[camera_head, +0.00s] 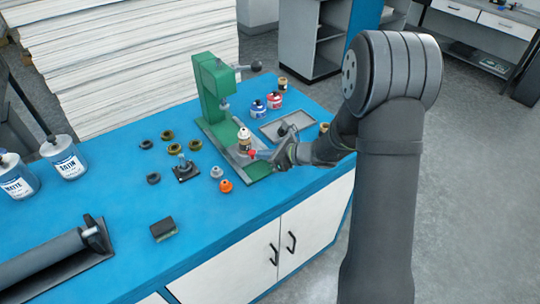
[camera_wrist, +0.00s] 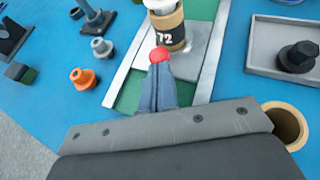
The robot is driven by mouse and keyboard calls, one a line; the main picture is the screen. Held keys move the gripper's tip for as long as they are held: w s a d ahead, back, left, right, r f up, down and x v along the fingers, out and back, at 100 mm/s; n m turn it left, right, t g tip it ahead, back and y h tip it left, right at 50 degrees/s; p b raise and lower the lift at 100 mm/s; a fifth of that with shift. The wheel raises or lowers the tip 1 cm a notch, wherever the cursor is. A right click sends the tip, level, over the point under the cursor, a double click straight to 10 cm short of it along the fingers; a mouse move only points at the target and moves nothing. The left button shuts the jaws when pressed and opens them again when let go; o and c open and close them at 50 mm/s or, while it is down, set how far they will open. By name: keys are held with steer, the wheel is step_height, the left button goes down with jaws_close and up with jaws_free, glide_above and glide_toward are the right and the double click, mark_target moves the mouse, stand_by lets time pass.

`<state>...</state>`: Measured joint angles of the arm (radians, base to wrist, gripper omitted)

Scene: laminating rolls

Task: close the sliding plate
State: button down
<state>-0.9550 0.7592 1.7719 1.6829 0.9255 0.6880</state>
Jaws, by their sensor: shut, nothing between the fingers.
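The green press (camera_head: 212,90) stands on the blue bench, with pale rails along its base. A red knob (camera_wrist: 159,55) is at the plate's near edge. My gripper (camera_head: 264,156) is shut and empty, its fingertips (camera_wrist: 158,72) right at the near side of the knob. I cannot tell whether they touch it. Green base shows under my fingers, in front of the plate.
An orange piece (camera_head: 226,186) and a grey piece (camera_head: 216,172) stand left of the base. A grey tray (camera_wrist: 262,62) holding a dark knobbed piece lies to the right, with a tan ring (camera_wrist: 298,143) nearer. Blue-lidded and red-lidded jars (camera_head: 258,108) stand behind.

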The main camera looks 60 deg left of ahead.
steer(key=a, duration=1.2)
steer(key=shift+a, duration=0.55)
steer(key=shift+r, duration=0.1)
steer(key=shift+w+d, duration=0.2)
steer(key=shift+d, duration=0.1)
steer(key=f+v, duration=0.1)
steer(key=v, duration=1.2)
steer(key=shift+w+d, duration=0.2)
steer(key=shift+d, duration=0.2)
